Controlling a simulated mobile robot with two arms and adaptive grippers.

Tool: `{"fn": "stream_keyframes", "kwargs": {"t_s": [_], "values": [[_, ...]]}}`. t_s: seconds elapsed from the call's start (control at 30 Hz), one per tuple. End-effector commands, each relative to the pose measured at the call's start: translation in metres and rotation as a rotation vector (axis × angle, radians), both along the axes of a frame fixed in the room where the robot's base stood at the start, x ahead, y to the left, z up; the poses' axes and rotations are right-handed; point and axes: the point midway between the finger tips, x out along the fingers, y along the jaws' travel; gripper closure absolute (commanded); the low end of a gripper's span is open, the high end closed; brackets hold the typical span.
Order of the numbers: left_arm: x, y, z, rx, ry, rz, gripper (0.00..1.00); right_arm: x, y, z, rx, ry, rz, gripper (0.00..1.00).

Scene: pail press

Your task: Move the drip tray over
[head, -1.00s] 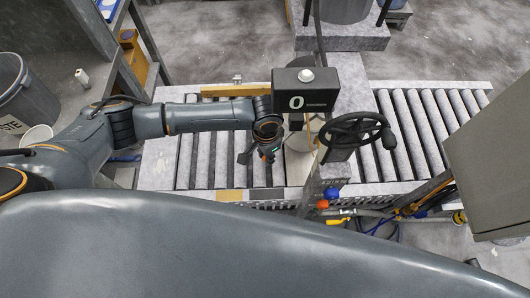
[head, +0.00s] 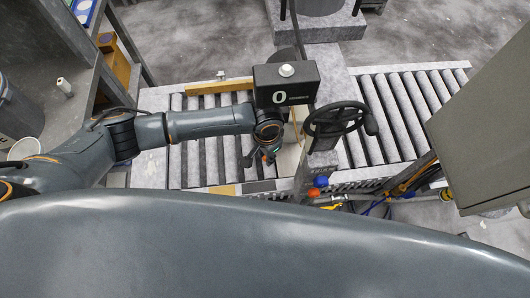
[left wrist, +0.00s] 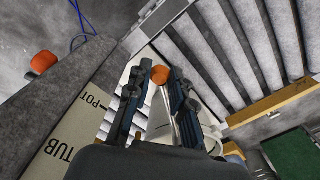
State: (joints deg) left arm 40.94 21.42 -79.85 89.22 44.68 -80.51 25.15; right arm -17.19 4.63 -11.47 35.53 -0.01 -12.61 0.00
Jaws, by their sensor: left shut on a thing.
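My left gripper (head: 266,156) is low beside the press, at the left of its column, over the roller conveyor. In the left wrist view its two fingers (left wrist: 160,82) are shut on an orange knob (left wrist: 159,76). What the knob belongs to is mostly hidden by the fingers. A pale, rounded surface (left wrist: 142,62) lies behind the fingers; I cannot tell whether it is the drip tray or a pail. The drip tray cannot be clearly made out in either view. My right gripper is not in view.
The black box marked 0 (head: 286,86) and the handwheel (head: 340,120) stand close to my left gripper. Blue (head: 321,181) and orange (head: 313,193) knobs sit at the front. Bare rollers (head: 400,115) lie right. A grey cabinet (head: 480,130) blocks the far right.

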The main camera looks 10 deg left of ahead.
Motion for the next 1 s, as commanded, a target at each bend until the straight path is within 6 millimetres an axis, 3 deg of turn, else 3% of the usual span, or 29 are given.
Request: {"fn": "stream_keyframes", "kwargs": {"t_s": [0.3, 0.57, 0.6, 0.7, 1.0], "values": [[-0.003, -0.019, 0.001, -0.004, 0.001, -0.002, 0.95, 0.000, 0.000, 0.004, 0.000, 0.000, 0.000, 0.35], [-0.003, -0.022, 0.001, -0.007, 0.000, -0.003, 0.95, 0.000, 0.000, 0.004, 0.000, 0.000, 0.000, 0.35], [-0.003, -0.022, 0.001, -0.007, 0.000, -0.003, 0.69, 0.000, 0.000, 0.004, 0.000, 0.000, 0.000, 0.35], [-0.003, -0.022, 0.001, -0.006, -0.001, -0.003, 0.51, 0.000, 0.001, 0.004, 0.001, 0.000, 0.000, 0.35], [-0.003, -0.020, 0.001, -0.003, 0.000, -0.001, 0.51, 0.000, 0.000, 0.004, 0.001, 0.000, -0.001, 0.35]]}}
